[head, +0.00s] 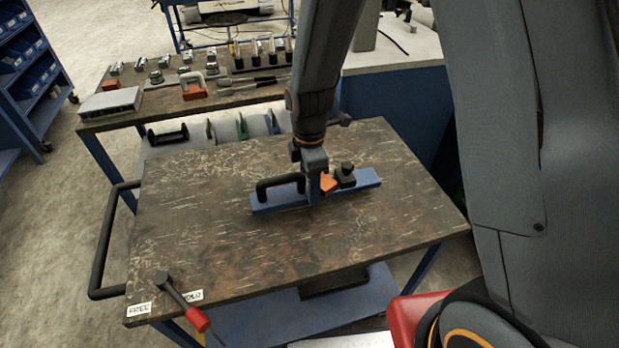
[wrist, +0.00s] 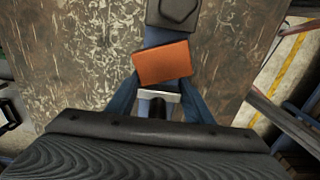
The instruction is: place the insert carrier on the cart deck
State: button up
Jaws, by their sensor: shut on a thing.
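The insert carrier (head: 283,199) is a long blue bar with a black loop handle, an orange block and a dark knob. It lies level over the middle of the cart deck (head: 215,240), a dark, scratched top. I cannot tell whether its underside touches the deck. My gripper (head: 314,183) points down at the carrier's middle and is shut on it; the exact grip is partly hidden. In the wrist view the orange block (wrist: 163,62) and a dark grey piece (wrist: 174,12) sit just beyond the fingers.
A black push handle (head: 105,240) runs along the left side. A bench with several tools (head: 150,108) stands behind. The deck around the carrier is clear.

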jog(key=shift+f+p, duration=0.35)
jog(key=shift+f, duration=1.25)
jog(key=shift+f, duration=0.15)
jog(key=o, duration=1.6)
notch_tip(320, 180, up, 12)
jog(key=b, duration=0.3)
jog(key=s+d+m, duration=0.3)
jog(key=d+m, duration=0.1)
jog(key=m, duration=0.2)
jog(key=s+d+r+m, duration=0.1)
jog(key=s+d+m, duration=0.3)
jog(key=m, duration=0.3)
jog(key=s+d+r+m+t, duration=0.1)
jog(key=s+d+m, duration=0.2)
jog(key=d+m, duration=0.3)
jog(key=shift+s+d+m, duration=0.2)
jog(key=shift+d+m, duration=0.05)
jog(key=shift+m, duration=0.45)
